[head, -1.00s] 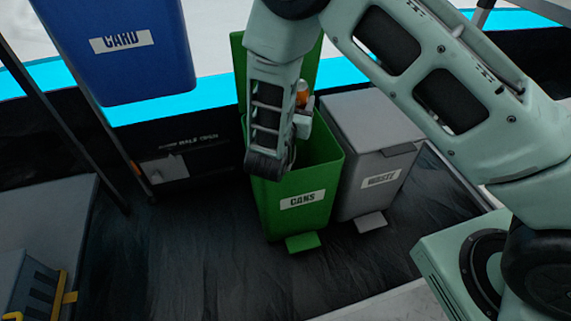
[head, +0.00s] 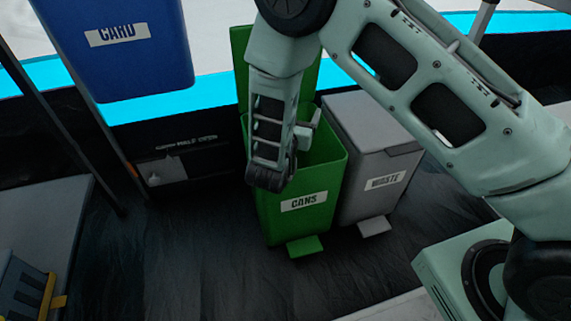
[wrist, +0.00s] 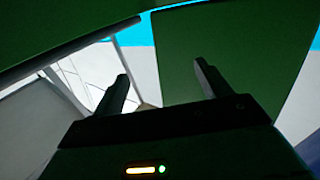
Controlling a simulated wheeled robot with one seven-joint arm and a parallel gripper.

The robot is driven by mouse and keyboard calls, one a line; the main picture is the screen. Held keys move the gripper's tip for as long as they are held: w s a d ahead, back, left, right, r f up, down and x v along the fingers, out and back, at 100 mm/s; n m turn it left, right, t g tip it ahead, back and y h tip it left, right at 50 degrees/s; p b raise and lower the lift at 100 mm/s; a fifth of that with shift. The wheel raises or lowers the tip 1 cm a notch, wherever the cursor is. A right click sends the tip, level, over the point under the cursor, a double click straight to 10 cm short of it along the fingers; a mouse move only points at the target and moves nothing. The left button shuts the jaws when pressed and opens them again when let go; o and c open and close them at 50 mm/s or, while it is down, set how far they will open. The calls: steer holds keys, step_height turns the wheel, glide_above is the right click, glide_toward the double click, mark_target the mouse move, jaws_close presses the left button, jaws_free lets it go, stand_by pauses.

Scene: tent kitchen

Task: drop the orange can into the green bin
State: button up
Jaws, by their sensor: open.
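The green bin (head: 325,205), labelled CANS, stands on the dark floor with its lid (head: 309,85) raised behind it. My gripper (head: 307,128) is over the bin's opening, partly hidden by my own wrist. In the wrist view my gripper (wrist: 162,85) has its two fingers well apart with nothing between them. Green surfaces of the bin (wrist: 235,45) show around the fingers there. The orange can is not visible in either current view. Most of the bin's inside is hidden by its front wall and my arm.
A grey bin (head: 372,190) labelled WASTE stands close on the right, its lid shut. A blue CARD bin (head: 125,60) is at the upper left. A grey crate (head: 22,290) is at the lower left. The dark floor (head: 190,255) left of the green bin is clear.

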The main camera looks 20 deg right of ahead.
step_height(320, 180, up, 10)
steer(key=p, duration=0.5)
stand_by(0.3)
